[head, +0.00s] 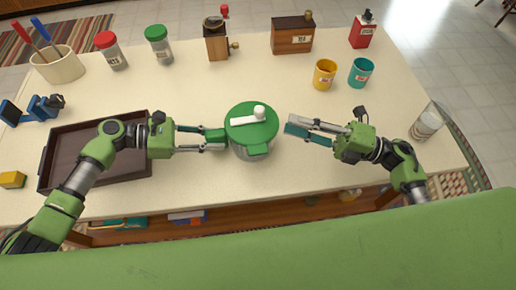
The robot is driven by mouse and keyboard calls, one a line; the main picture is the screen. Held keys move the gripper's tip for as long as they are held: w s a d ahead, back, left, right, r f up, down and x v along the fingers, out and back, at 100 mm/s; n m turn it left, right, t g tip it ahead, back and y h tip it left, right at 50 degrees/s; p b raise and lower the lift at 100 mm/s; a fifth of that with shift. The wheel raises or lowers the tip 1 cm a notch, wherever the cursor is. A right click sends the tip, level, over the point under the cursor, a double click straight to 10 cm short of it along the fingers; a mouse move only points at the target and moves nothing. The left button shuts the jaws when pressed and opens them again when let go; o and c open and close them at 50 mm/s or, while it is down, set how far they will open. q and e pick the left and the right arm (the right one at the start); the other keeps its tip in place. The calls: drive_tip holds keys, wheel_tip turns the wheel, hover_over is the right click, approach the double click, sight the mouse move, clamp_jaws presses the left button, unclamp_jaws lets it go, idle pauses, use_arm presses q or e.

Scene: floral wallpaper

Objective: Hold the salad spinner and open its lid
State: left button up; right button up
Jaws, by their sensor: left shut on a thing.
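The salad spinner (252,150) stands upright on the table, with a grey body. Its green lid (262,132) with a white crank handle lies on top and looks level. My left gripper (214,138) reaches in from the left and is shut on the spinner's green left-side handle. My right gripper (291,126) is just right of the spinner, with its fingers pointing at the lid. Its fingers are apart with nothing between them, and a small gap separates them from the lid.
A brown tray (57,170) lies under my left arm. Yellow (325,74) and teal (361,72) mugs stand behind my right gripper, and a glass (426,122) stands near the right edge. Jars and boxes line the back. The table is clear just behind the spinner.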

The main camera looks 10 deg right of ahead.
sight(258, 150)
drive_tip(key=s+d+f+h, duration=0.1)
drive_tip(key=s+f, duration=0.4)
drive_tip(key=s, duration=0.1)
drive_tip(key=shift+g, duration=0.4)
drive_tip(key=x, duration=0.7)
drive_tip(key=f+x, duration=0.1)
drive_tip(key=x, duration=0.3)
drive_tip(key=shift+w+a, duration=0.1)
drive_tip(key=shift+a, duration=0.15)
clamp_jaws()
